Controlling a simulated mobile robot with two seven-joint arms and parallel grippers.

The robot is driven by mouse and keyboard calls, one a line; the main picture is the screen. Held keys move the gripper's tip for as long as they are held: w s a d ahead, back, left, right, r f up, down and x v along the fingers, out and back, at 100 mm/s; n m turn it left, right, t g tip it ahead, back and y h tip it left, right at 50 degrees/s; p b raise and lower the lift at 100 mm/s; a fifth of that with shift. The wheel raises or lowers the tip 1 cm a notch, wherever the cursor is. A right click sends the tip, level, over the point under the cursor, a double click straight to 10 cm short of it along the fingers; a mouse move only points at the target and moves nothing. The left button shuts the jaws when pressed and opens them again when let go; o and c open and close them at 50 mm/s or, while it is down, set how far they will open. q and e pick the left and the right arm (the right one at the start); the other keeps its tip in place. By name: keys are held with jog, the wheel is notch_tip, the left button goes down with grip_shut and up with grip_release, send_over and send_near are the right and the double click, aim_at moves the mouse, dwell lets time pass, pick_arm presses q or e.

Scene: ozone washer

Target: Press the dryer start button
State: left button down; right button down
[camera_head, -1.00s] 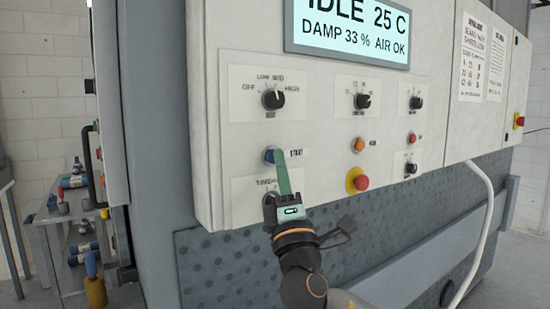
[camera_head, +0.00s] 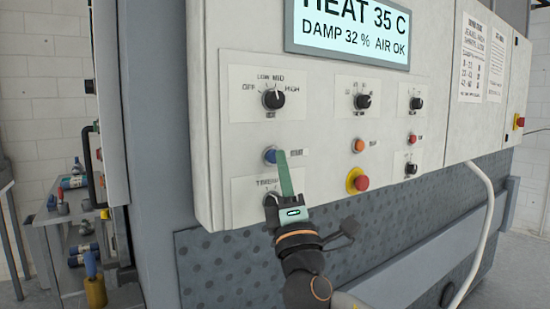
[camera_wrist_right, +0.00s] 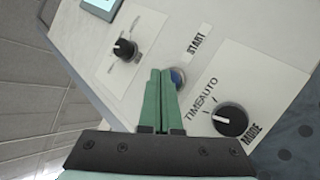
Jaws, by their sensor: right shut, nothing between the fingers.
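The blue start button (camera_head: 270,156) is on the light panel, below the left heat knob. In the right wrist view the blue button (camera_wrist_right: 178,77) sits just right of the fingertips, beside the START label (camera_wrist_right: 196,43). My right gripper (camera_head: 281,154) is shut and empty, its green fingers pointing up at the button. The tips are at or very close to the button and partly cover it; exact contact is hard to tell. The display (camera_head: 350,30) reads HEAT 35 C, DAMP 32 %, AIR OK. My left gripper is not in view.
A temperature knob (camera_head: 273,99) is above the button and a mode knob (camera_wrist_right: 230,120) below it. An orange button (camera_head: 358,146) and a red stop button on a yellow base (camera_head: 358,181) are to the right. A white hose (camera_head: 486,220) hangs at the right.

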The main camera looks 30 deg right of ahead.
jog(key=shift+s, duration=0.35)
jog(key=shift+s+d, duration=0.15)
jog(key=shift+s, duration=1.1)
jog(key=shift+s+d, duration=0.1)
jog(key=shift+s, duration=1.15)
